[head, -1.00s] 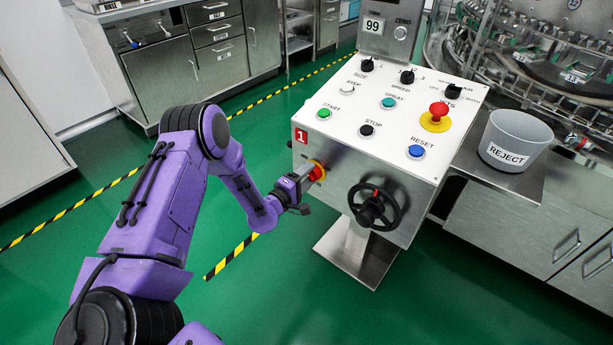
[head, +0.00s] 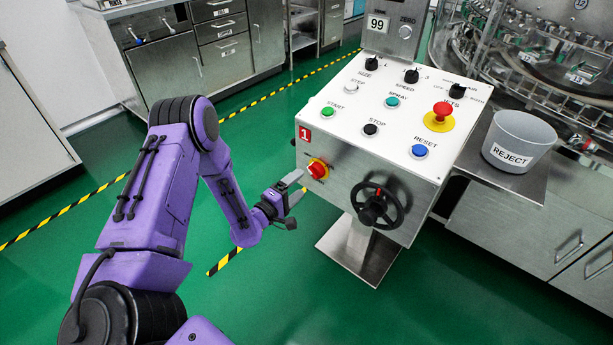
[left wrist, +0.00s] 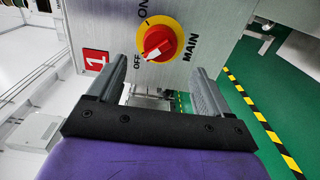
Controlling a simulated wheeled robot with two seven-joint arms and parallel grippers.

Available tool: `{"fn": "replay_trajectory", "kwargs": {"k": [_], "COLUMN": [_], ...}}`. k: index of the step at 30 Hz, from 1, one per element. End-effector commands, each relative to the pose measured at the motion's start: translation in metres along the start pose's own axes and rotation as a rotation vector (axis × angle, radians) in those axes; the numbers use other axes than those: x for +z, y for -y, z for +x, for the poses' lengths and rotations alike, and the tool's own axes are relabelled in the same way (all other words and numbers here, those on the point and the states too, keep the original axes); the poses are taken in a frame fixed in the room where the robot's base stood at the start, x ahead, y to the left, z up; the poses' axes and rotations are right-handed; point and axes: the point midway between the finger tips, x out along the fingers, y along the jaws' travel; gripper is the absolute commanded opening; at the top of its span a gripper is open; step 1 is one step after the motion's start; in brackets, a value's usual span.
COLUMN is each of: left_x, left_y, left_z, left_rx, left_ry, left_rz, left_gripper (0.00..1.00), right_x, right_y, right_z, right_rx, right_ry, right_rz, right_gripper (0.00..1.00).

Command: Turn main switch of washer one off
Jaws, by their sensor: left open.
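The main switch (head: 318,170) is a red knob on a yellow disc, on the front face of the washer one control box (head: 350,165) below its red "1" label. In the left wrist view the switch (left wrist: 159,40) shows clearly, with ON, OFF and MAIN lettering around it. The white mark on its knob points toward OFF. My left gripper (head: 294,188) is open and empty, a short way left of and below the switch, apart from it. Its two fingers also show in the left wrist view (left wrist: 160,78). My right gripper is not in view.
A black handwheel (head: 377,205) sticks out of the box face right of the switch. The top panel carries buttons and a red emergency stop (head: 442,111). A REJECT bin (head: 517,140) stands on a shelf at right. Green floor left of the box is clear.

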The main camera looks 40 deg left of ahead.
Motion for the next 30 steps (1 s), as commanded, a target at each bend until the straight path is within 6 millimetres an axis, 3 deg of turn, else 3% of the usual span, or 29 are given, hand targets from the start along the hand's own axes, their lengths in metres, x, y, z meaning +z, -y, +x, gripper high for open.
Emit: {"fn": "replay_trajectory", "kwargs": {"k": [3, 7, 26, 30], "left_x": [0.0, 0.0, 0.001, -0.002], "left_y": [0.0, 0.0, 0.002, 0.038], "left_z": [-0.023, -0.037, -0.039, -0.056], "left_rx": [-0.002, -0.001, -0.008, -0.226], "left_ry": [-0.001, -0.002, 0.004, -0.081], "left_rz": [-0.003, -0.002, 0.046, 0.333], "left_gripper": [0.79, 0.79, 0.79, 0.79], "right_x": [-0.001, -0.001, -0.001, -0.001], "right_y": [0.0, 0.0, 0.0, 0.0], "right_z": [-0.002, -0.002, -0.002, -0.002], "right_rx": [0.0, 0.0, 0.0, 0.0], "right_ry": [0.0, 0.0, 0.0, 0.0], "right_rz": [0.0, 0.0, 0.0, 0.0], "right_gripper": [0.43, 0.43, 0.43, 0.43]}}
